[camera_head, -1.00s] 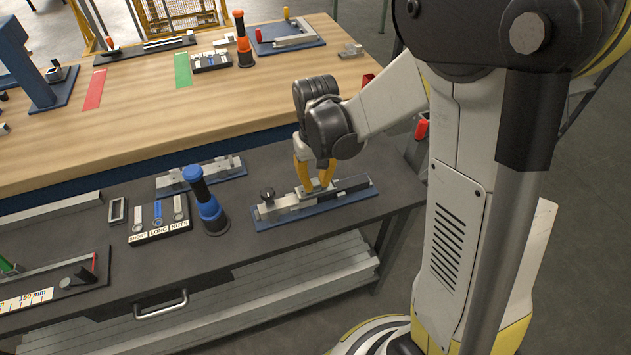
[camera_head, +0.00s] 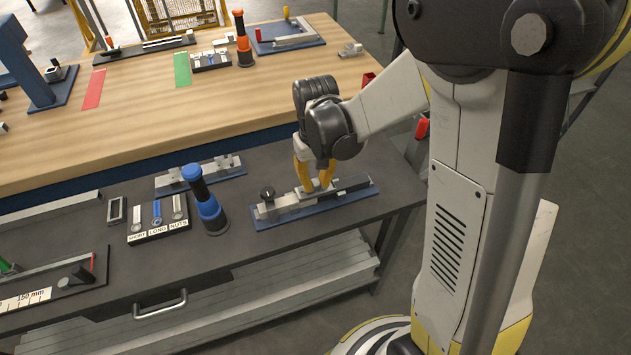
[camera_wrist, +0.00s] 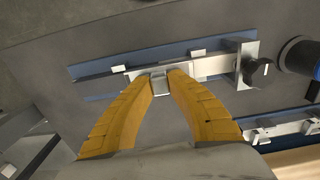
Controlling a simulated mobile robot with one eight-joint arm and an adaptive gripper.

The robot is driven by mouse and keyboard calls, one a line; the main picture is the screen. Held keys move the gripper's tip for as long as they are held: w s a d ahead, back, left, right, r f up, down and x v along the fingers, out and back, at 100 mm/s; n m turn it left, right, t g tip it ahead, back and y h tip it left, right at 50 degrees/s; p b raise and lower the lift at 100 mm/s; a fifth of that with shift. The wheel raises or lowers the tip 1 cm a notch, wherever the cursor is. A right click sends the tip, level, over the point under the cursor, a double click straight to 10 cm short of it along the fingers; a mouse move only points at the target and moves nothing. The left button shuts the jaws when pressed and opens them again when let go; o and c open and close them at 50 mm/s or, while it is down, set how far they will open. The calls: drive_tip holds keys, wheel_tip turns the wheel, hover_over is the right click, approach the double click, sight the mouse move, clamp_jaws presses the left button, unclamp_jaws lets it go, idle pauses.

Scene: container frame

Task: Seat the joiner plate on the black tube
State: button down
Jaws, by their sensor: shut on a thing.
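The black tube (camera_head: 352,183) lies in a fixture with a blue base (camera_head: 345,199), end to end with a silver tube (camera_head: 283,204). In the wrist view the black tube (camera_wrist: 103,80) runs left from my fingertips. My gripper (camera_head: 316,187) is shut on the joiner plate (camera_wrist: 160,84), a small grey metal piece between the yellow fingertips (camera_wrist: 160,76). The plate is low over the line of the tubes, near where they meet. The fingers partly hide it, and I cannot tell whether it touches the black tube.
A clamp with a dark knob (camera_head: 267,193) stands at the fixture's left end. A blue and black driver (camera_head: 206,203) stands to the left, beside a labelled parts tray (camera_head: 158,221). Another fixture (camera_head: 200,175) lies behind. The grey bench is clear in front.

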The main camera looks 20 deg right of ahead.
drive_tip(key=shift+f+b, duration=0.45)
drive_tip(key=shift+f, duration=0.15)
drive_tip(key=c, duration=0.7)
unclamp_jaws()
drive_tip(key=shift+r+p, duration=2.55)
drive_tip(key=shift+r, duration=0.95)
